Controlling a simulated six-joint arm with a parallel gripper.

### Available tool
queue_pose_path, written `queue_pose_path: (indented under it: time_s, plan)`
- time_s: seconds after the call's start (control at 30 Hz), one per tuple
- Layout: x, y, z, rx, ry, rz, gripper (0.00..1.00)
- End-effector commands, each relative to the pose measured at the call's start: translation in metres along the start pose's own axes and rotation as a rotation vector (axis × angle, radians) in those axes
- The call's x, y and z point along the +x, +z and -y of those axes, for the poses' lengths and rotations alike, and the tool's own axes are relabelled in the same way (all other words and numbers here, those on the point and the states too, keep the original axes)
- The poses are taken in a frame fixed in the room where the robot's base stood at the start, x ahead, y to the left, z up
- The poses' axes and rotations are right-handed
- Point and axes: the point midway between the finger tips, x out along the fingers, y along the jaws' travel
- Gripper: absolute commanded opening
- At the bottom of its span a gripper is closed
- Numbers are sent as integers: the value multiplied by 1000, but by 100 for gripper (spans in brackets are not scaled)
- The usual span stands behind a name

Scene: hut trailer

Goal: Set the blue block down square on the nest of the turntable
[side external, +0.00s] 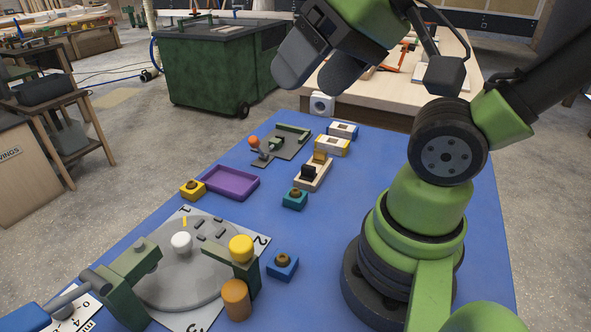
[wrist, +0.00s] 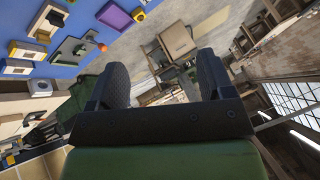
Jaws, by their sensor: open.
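The blue block (side external: 283,266) sits on the blue table beside the turntable, at its right, with a brown round knob on top. The turntable (side external: 165,290) is a grey disc on a white plate with numbers. Small dark raised pieces (side external: 208,233) stand on the disc near its far side, perhaps the nest. My gripper (side external: 318,72) is raised high above the far part of the table, well away from the block. Its jaws (wrist: 162,82) are open and empty in the wrist view. I cannot make out the blue block or turntable in the wrist view.
A green clamp (side external: 130,278) is at the disc's left. A purple tray (side external: 230,182), yellow block (side external: 192,190) and teal block (side external: 295,199) lie beyond.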

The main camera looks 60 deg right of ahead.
Motion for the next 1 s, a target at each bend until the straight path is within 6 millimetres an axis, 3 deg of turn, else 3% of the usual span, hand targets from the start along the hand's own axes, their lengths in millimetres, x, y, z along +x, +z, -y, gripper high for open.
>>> queue_pose_path:
  time_s: [0.3, 0.43, 0.77, 1.0]
  plan:
    - [1, 0, 0, 7, 3, 8, 74]
    - [13, -2, -2, 62, 23, 75, 74]
    - [91, -2, -31, 488, 104, 448, 74]
    - [148, 18, -68, 883, 136, 677, 74]
